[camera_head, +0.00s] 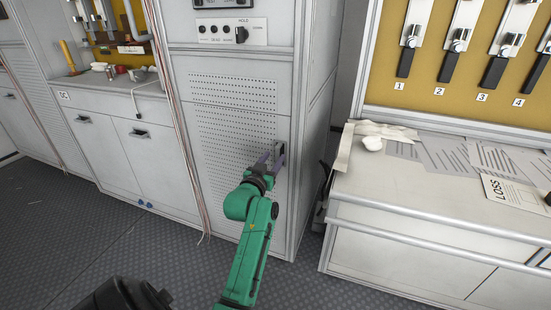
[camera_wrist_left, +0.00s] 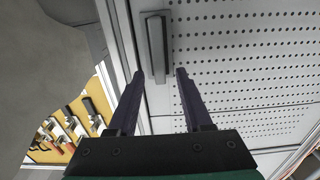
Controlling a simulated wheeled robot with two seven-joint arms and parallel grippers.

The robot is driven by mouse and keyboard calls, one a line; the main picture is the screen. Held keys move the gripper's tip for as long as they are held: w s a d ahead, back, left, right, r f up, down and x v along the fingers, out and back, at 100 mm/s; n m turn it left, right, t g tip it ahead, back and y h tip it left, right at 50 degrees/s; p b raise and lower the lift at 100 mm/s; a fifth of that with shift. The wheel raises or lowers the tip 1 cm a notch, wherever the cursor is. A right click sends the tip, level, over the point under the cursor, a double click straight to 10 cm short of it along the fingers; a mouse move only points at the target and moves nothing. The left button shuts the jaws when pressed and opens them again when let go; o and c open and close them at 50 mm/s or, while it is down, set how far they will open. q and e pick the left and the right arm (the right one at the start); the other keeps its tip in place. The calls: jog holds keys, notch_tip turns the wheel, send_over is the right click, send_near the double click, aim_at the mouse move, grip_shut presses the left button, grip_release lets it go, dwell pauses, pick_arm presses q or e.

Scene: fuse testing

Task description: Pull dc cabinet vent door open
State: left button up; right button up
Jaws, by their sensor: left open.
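The vent door (camera_head: 222,140) is a pale grey perforated panel on the tall cabinet. It looks closed. It also shows in the left wrist view (camera_wrist_left: 240,60). Its handle (camera_wrist_left: 155,45) is a grey upright bar near the door's edge; in the head view the handle is largely hidden by my gripper. My left gripper (camera_head: 270,160) is at the handle, at the end of the green arm. In the left wrist view its two dark fingers (camera_wrist_left: 158,76) are apart, one on each side of the handle's lower end. I cannot tell whether they touch it. My right gripper is not in view.
A control panel (camera_head: 231,31) sits above the door. Loose cables (camera_head: 178,110) hang at the cabinet's left. A low white counter (camera_head: 430,190) with papers stands to the right, below a yellow board (camera_head: 428,75) with several levers. The dark floor (camera_head: 150,250) in front is open.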

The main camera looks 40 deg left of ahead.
pick_arm(q)
jog(key=shift+x, duration=1.2)
grip_shut()
dwell(0.5)
